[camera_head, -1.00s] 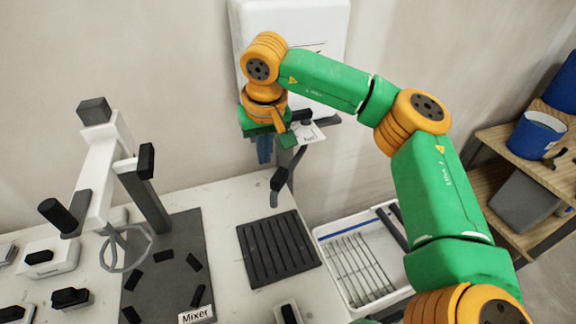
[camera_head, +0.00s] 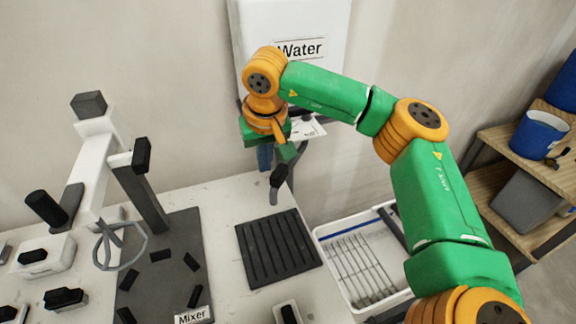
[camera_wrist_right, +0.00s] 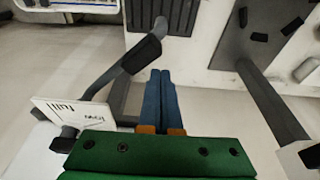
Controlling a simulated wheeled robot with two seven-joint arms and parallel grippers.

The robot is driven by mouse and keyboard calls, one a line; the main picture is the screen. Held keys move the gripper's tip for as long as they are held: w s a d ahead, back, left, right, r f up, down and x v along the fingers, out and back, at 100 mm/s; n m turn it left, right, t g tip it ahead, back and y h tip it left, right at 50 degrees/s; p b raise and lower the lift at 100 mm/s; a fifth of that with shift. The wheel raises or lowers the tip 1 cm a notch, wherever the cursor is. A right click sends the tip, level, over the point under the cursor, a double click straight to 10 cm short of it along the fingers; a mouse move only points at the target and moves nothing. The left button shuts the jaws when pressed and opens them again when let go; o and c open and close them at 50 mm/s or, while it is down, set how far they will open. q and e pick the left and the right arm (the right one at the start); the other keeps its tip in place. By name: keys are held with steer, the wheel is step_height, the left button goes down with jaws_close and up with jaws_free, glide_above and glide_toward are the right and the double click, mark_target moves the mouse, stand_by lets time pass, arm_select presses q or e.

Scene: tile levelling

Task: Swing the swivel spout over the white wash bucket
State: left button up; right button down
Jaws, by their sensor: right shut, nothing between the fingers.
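The swivel spout (camera_head: 278,176) is a dark pipe with a black grip and a pale grey end. It comes out below the white water tank (camera_head: 247,18), and its end hangs near the back edge of the black ribbed mat (camera_head: 278,248). The spout also shows in the right wrist view (camera_wrist_right: 140,56). My right gripper (camera_head: 265,168) is beside the spout, its blue fingers shut together and empty; in the right wrist view its fingertips (camera_wrist_right: 160,72) are close to the black grip, contact unclear. I see no white bucket. My left gripper is out of view.
A white tray with a wire rack (camera_head: 322,234) is right of the mat. The mixer (camera_head: 152,215) stands on the left of the white bench. A wooden shelf (camera_head: 495,137) with a blue bucket (camera_head: 537,135) and a grey bin (camera_head: 524,196) is at right.

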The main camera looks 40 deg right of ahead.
mark_target(283, 175)
steer(key=shift+s+d+f+b, duration=0.1)
steer(key=shift+s+d+b, duration=0.25)
steer(key=shift+s, duration=0.15)
steer(key=shift+s+d+b, duration=0.2)
steer(key=shift+s+b, duration=0.1)
steer(key=shift+s, duration=0.2)
steer(key=shift+s+d+b, duration=0.15)
steer(key=shift+s+d, duration=0.1)
steer(key=shift+s, duration=0.25)
steer(key=shift+s+d+b, duration=0.15)
steer(key=shift+s+d, duration=0.05)
steer(key=shift+s, duration=0.3)
steer(key=shift+s+d+b, duration=0.6)
steer(key=shift+s+d, duration=0.9)
steer(key=shift+s, duration=0.05)
